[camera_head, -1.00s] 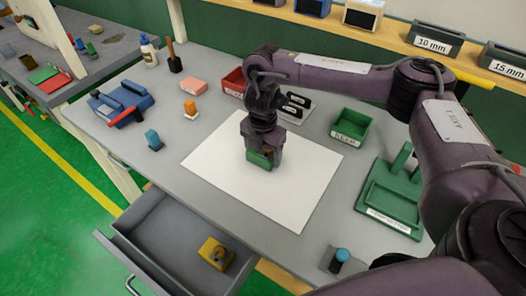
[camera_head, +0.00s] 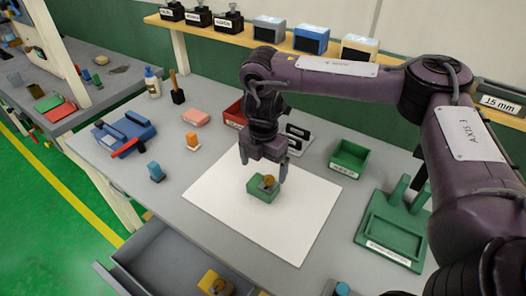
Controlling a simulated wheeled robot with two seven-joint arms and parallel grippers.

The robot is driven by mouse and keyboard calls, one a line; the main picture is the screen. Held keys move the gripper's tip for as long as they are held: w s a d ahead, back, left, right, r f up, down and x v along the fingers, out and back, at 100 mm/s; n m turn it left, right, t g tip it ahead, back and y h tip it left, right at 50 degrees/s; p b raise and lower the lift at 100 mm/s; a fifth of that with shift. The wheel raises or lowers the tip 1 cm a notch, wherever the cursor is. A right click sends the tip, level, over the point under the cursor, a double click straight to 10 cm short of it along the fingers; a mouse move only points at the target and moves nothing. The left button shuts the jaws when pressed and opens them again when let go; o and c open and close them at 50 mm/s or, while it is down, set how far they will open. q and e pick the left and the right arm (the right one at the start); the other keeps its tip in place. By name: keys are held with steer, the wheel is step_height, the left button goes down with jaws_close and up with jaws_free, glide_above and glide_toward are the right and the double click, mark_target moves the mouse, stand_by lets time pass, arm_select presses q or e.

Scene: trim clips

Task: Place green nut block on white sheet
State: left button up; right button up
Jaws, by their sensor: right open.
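The green nut block (camera_head: 261,194), with a brass-coloured nut (camera_head: 267,182) on it, rests on the white sheet (camera_head: 290,238) near its middle. The white sheet lies flat on the grey workbench. My right gripper (camera_head: 264,170) is above the block, pointing down, open and apart from it, with fingers spread to either side. My left gripper is out of view.
An open drawer (camera_head: 165,258) with a yellow block (camera_head: 215,283) is at the front left. A green bin (camera_head: 349,158), a red bin (camera_head: 234,114) and a green fixture (camera_head: 392,226) stand around the sheet. A blue tool (camera_head: 125,130), a pink block (camera_head: 195,117) and an orange-topped piece (camera_head: 192,141) lie left.

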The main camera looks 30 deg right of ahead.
steer(key=shift+r, duration=2.05)
